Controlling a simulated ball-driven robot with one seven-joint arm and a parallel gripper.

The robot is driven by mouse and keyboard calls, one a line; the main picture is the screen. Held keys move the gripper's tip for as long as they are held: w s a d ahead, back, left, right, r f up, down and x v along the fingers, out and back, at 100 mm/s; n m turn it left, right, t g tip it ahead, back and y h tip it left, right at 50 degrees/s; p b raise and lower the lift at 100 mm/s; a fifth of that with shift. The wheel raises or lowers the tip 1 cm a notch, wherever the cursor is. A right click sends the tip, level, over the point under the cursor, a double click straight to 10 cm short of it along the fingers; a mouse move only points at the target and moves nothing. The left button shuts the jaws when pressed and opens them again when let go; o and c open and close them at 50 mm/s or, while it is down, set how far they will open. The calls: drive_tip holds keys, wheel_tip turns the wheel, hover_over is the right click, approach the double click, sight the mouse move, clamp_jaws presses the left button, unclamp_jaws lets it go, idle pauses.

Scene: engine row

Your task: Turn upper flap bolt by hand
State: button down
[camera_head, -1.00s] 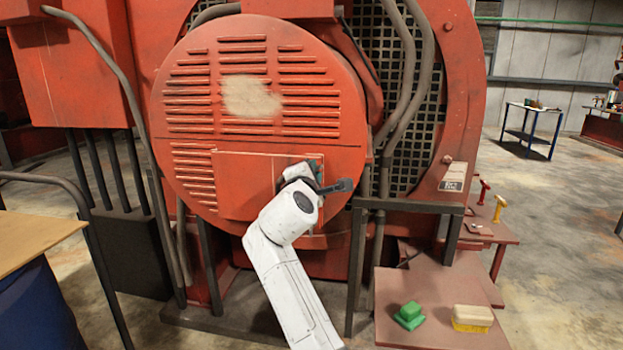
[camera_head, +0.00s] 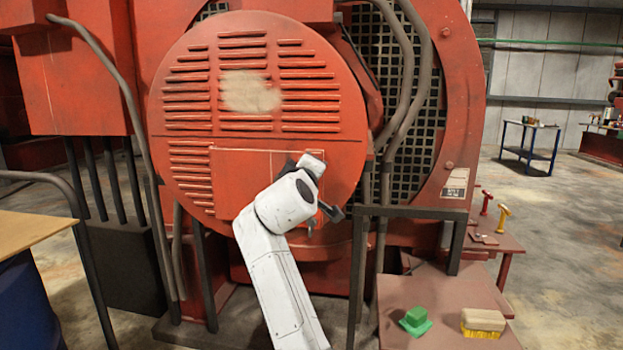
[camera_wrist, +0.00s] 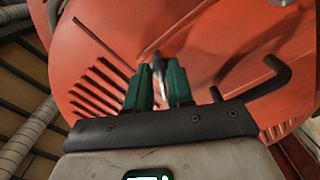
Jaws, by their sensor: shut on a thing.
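The flap is a rectangular red panel (camera_head: 232,170) low on the round louvred cover, and my white arm hides its right part in the head view. In the wrist view, the green fingers of my gripper (camera_wrist: 158,78) stand against the red cover. They are closed on a small grey metal bolt (camera_wrist: 157,62), which sticks out between their tips. The bolt and the fingertips are hidden behind my wrist in the head view. I cannot tell how far the bolt is turned.
The round red cover (camera_head: 190,95) fills the space before me. A dark frame (camera_head: 410,211) stands right of my wrist. Open floor lies at the right.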

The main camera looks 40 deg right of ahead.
drive_tip(key=m+b, duration=0.2)
drive_tip(key=m, duration=0.2)
drive_tip(key=m+b, duration=0.3)
drive_tip(key=m, duration=0.1)
drive_tip(key=m+b, duration=0.2)
drive_tip(key=m, duration=0.1)
drive_tip(key=shift+w+a+f+m, duration=0.1)
drive_tip(key=shift+w+f+m, duration=0.1)
drive_tip(key=shift+f+m, duration=0.2)
idle(0.3)
drive_tip(key=c, duration=1.3)
unclamp_jaws()
drive_tip(key=shift+r, duration=0.1)
drive_tip(key=shift+o, duration=0.2)
drive_tip(key=v, duration=1)
drive_tip(key=shift+s+a, duration=0.25)
drive_tip(key=shift+a, duration=0.05)
